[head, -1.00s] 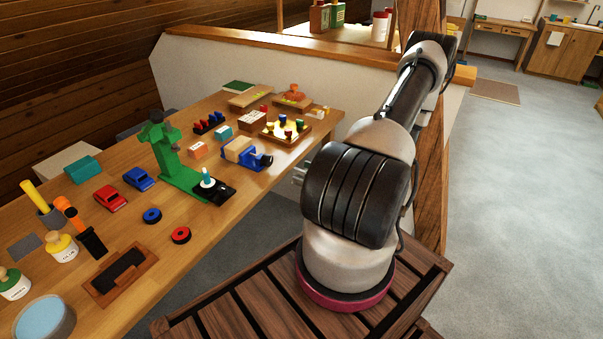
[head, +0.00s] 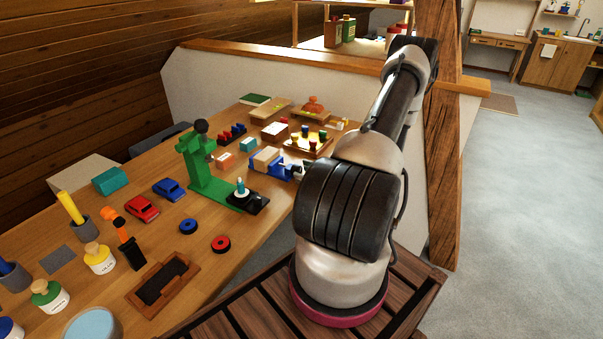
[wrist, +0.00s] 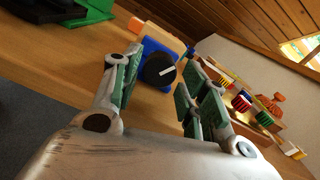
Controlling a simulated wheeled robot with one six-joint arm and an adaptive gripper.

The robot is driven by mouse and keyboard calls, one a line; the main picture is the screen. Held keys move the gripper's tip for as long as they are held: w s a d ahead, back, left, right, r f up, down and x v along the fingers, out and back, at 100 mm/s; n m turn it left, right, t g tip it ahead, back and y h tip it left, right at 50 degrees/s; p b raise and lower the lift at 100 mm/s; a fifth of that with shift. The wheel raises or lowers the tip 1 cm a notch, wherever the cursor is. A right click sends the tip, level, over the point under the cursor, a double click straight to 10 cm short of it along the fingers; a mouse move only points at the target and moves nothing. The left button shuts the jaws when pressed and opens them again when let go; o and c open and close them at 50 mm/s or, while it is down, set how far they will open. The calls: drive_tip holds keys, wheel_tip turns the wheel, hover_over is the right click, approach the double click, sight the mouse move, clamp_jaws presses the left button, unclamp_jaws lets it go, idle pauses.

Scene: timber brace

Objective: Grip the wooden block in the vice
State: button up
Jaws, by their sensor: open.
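The blue vice (head: 285,171) stands on the workbench, with a pale wooden block (head: 266,155) at its left end. In the wrist view the vice's dark round knob (wrist: 160,70), with a white mark, faces me. The blue body (wrist: 150,47) and the block (wrist: 157,34) are behind it. My gripper (wrist: 163,92) is open, its green-padded fingers on either side of the knob in the picture. I cannot tell whether they touch it. In the head view my arm hides most of the gripper at the vice's right end.
A green stand (head: 203,170) is left of the vice. Cars, jars and blocks crowd the workbench (head: 215,268). A timber post (head: 442,150) rises right of my arm.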

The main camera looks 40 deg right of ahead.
drive_tip(key=shift+w+a, duration=0.25)
drive_tip(key=shift+w, duration=0.4)
drive_tip(key=c, duration=0.7)
drive_tip(key=m, duration=0.4)
drive_tip(key=shift+m, duration=0.4)
drive_tip(key=shift+c, duration=0.2)
drive_tip(key=o, duration=0.7)
drive_tip(key=shift+o, duration=0.2)
